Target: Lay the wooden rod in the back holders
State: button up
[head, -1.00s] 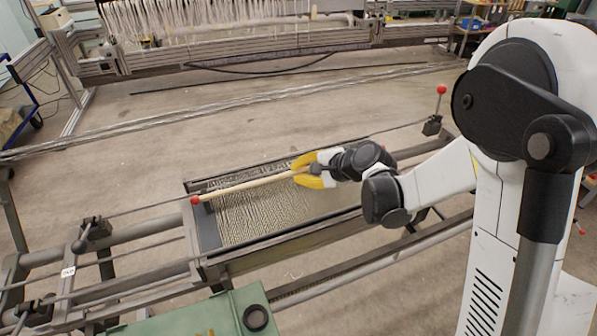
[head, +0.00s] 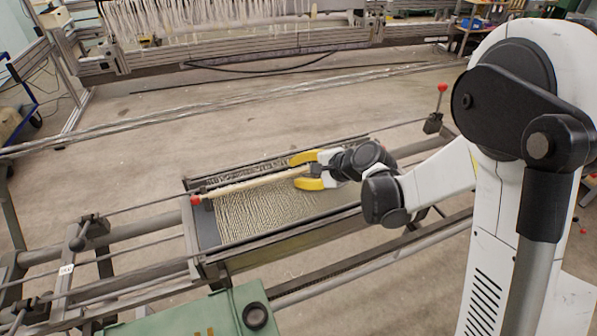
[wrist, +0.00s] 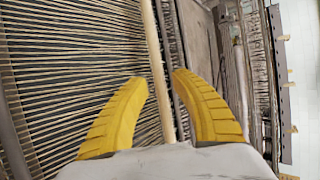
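The pale wooden rod (head: 245,185) lies lengthwise over the threads, along the far side of the tray-like frame (head: 207,228). Its left end is by a red knob (head: 196,200); its right part is hidden by my gripper. My gripper (head: 295,170) is open around the rod, one yellow finger on each side. In the wrist view the rod (wrist: 154,60) runs between the spread fingertips, with gaps on both sides. The back holders are too small to make out, so I cannot tell whether the rod is seated in them.
Taut threads (wrist: 75,70) fill the frame under the rod. A red-tipped lever (head: 441,88) stands at the right rear, and a green box (head: 190,317) is at the front. Long metal bars cross left and right of the frame. Open floor lies behind it.

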jog(key=v, duration=1.2)
jog(key=s+d+r+n+h, duration=0.1)
jog(key=s+d+n+h, duration=0.3)
jog(key=s, duration=0.6)
jog(key=s+d+r+n+h, duration=0.2)
jog(key=s+d+n+h, duration=0.2)
jog(key=s, duration=0.6)
jog(key=d+n, duration=0.2)
jog(key=n, duration=0.1)
jog(key=shift+d+r+n, duration=0.2)
jog(key=shift+r+n, duration=0.05)
jog(key=shift+n, duration=0.05)
jog(key=shift+c, duration=0.4)
